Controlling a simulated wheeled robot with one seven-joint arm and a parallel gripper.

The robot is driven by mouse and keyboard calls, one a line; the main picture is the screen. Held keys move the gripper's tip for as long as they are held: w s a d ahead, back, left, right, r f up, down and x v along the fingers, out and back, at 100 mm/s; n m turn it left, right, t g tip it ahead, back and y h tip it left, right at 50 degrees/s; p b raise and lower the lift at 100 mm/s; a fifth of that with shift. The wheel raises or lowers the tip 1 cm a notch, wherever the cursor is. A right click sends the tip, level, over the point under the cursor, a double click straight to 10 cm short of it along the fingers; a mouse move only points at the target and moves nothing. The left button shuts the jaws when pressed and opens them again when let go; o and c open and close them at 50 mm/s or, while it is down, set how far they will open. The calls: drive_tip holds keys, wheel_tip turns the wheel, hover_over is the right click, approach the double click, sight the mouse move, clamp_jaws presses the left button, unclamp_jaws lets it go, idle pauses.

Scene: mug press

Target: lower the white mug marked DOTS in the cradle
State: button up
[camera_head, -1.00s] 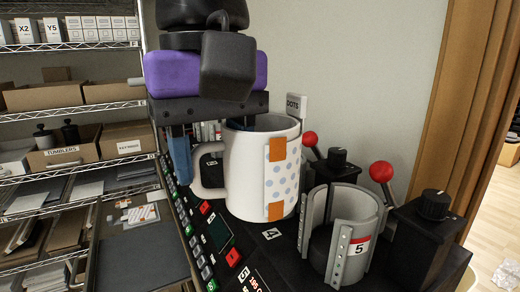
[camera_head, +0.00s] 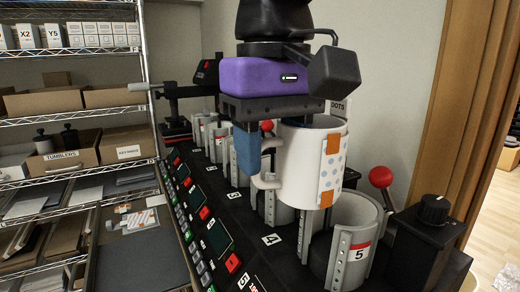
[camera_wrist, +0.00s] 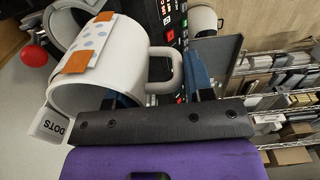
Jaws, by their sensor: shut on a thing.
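The white mug (camera_head: 305,165) has a dotted panel with orange patches and a grey DOTS tag (camera_head: 338,107) at its rim. My gripper (camera_head: 268,150) is shut on its handle side. One blue finger shows outside by the handle; the other appears to be inside the mug, mostly hidden. The mug looks upright, raised above the press bed, left of and overlapping the cradle marked 5 (camera_head: 345,262) in the head view. Cradle 5 looks empty. The wrist view shows the mug (camera_wrist: 100,65), its handle and a grey cradle (camera_wrist: 62,28) beyond.
A black post with a knob (camera_head: 434,207) and a red-ball lever (camera_head: 381,176) stand right of cradle 5. Another grey cradle (camera_head: 272,208) is behind label 4. More cradles stand farther back; a button panel (camera_head: 215,235) runs along the left. Wire shelves are at left.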

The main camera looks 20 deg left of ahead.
drive_tip(key=shift+w+d+f, duration=0.1)
drive_tip(key=shift+w+d, duration=1.2)
drive_tip(key=shift+w, duration=0.2)
drive_tip(key=shift+w+d, duration=1.25)
drive_tip(key=shift+w, duration=0.2)
wheel_tip(320, 180, down, 12)
drive_tip(key=o, duration=1.2)
wheel_tip(320, 180, up, 11)
drive_tip(key=shift+f, duration=0.1)
